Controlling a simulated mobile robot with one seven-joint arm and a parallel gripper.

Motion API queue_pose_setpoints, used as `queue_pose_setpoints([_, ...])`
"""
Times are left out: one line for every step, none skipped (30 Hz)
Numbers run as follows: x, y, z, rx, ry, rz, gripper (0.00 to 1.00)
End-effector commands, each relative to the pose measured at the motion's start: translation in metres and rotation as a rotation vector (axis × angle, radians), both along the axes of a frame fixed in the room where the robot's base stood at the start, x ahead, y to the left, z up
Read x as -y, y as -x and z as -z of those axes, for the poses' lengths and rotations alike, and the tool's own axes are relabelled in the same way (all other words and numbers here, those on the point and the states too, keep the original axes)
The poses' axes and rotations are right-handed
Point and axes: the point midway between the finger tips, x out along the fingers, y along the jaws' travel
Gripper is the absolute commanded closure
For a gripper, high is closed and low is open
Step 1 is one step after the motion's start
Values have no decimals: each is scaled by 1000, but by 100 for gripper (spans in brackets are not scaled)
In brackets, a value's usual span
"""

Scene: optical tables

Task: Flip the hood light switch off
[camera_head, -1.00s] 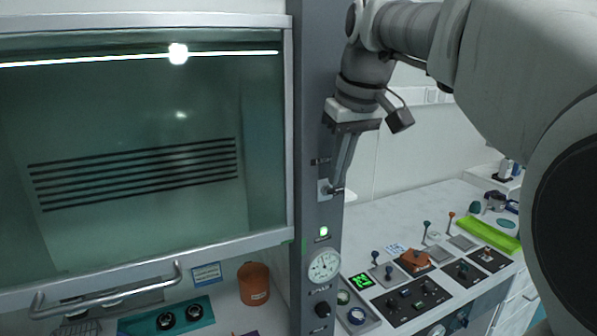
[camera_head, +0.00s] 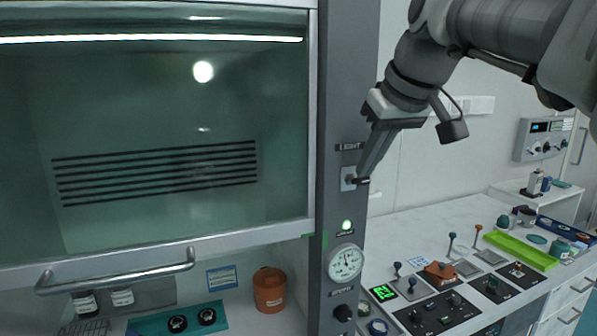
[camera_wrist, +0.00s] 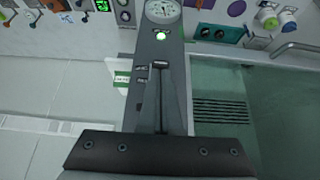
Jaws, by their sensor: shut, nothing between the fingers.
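The hood light switch (camera_head: 348,180) is a small pale plate with a dark lever on the grey hood post, under a "LIGHT" label (camera_head: 350,147). My gripper (camera_head: 363,174) comes down from the upper right, tilted, with its shut, empty fingertips at the lever. I cannot tell whether they touch it. In the wrist view, which looks upside down, the shut fingers (camera_wrist: 160,72) point at the post and cover most of the switch. The hood's light strip (camera_head: 150,38) glows white.
Below the switch the post carries a lit green lamp (camera_head: 347,225), a round gauge (camera_head: 345,262) and a black knob (camera_head: 343,312). The glass sash (camera_head: 150,120) is left of the post. A bench with control panels (camera_head: 437,312) and a green tray (camera_head: 520,250) is at right.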

Motion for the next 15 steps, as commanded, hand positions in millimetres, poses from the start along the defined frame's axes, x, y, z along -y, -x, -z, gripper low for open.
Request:
queue_pose_setpoints([1, 2, 13, 33, -10, 1, 100])
queue_pose_setpoints([1, 3, 13, 51, -16, 1, 100])
queue_pose_setpoints([2, 4, 15, 76, -24, 1, 100])
queue_pose_setpoints([2, 5, 16, 94, -30, 1, 100])
queue_pose_setpoints([2, 6, 17, 112, -36, 1, 100])
queue_pose_setpoints([2, 7, 18, 138, -45, 0, 100])
queue_pose_setpoints([3, 7, 19, 156, -50, 1, 100])
queue_pose_setpoints([3, 8, 20, 174, -56, 1, 100])
queue_pose_setpoints([3, 9, 22, 199, -65, 0, 100])
queue_pose_setpoints([3, 10, 22, 218, -71, 0, 100])
queue_pose_setpoints([3, 10, 24, 235, -76, 0, 100])
queue_pose_setpoints([3, 11, 25, 260, -84, 0, 100])
queue_pose_setpoints([4, 12, 26, 279, -90, -1, 100])
queue_pose_setpoints([4, 13, 27, 297, -96, -1, 100])
queue_pose_setpoints([4, 13, 29, 322, -104, -1, 100])
